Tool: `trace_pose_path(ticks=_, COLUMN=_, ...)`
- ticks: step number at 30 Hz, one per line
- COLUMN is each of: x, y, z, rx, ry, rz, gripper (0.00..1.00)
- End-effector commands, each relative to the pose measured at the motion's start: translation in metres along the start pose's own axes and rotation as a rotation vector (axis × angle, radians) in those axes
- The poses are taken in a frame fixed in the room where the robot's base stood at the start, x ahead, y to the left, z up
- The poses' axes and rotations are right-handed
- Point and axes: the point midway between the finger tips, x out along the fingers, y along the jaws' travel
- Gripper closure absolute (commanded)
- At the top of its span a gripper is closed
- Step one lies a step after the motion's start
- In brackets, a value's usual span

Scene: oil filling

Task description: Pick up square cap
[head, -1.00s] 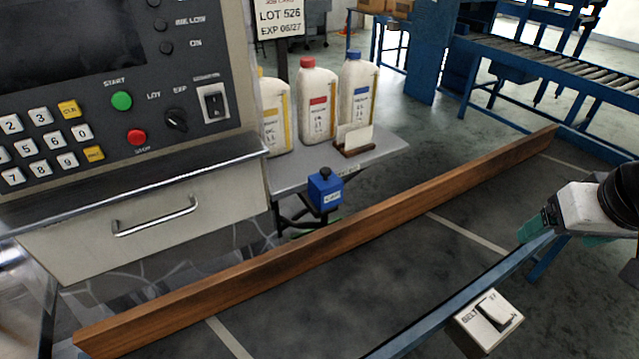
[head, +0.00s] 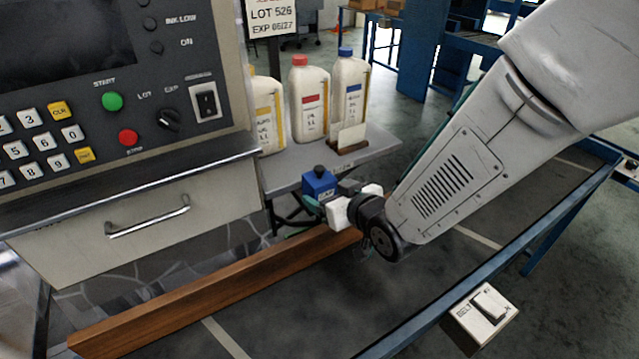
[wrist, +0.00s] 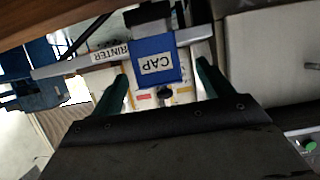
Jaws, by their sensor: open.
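A blue block (head: 319,186) with a black knob on top sits at the front edge of the grey shelf. In the wrist view the block (wrist: 154,46) carries a white CAP label, and the dark knob (wrist: 165,93) shows below it; I cannot tell whether block and knob are one piece. My gripper (head: 312,214) is beside the block, at its lower right in the head view, and partly hides its surroundings. In the wrist view the two green fingers of my gripper (wrist: 160,88) are apart, one on each side of the block's line, with nothing held.
The grey shelf (head: 275,183) holds several white jugs, with red (head: 309,95) and blue (head: 348,88) caps among them, and a card stand (head: 349,138). A wooden rail (head: 190,300) runs below. The printer cabinet (head: 120,220) stands at left. A belt switch (head: 481,317) is at lower right.

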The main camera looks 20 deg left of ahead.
Motion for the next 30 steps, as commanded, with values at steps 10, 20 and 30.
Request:
trace_pose_path(ticks=10, x=0.048, y=0.003, z=-0.006, rx=0.000, ry=-0.002, rz=0.001, gripper=0.21)
trace_pose_path(ticks=20, x=0.055, y=0.004, z=-0.007, rx=0.000, ry=-0.001, rz=0.001, gripper=0.21)
trace_pose_path(ticks=30, x=0.054, y=0.004, z=-0.007, rx=0.000, ry=-0.001, rz=0.002, gripper=0.69)
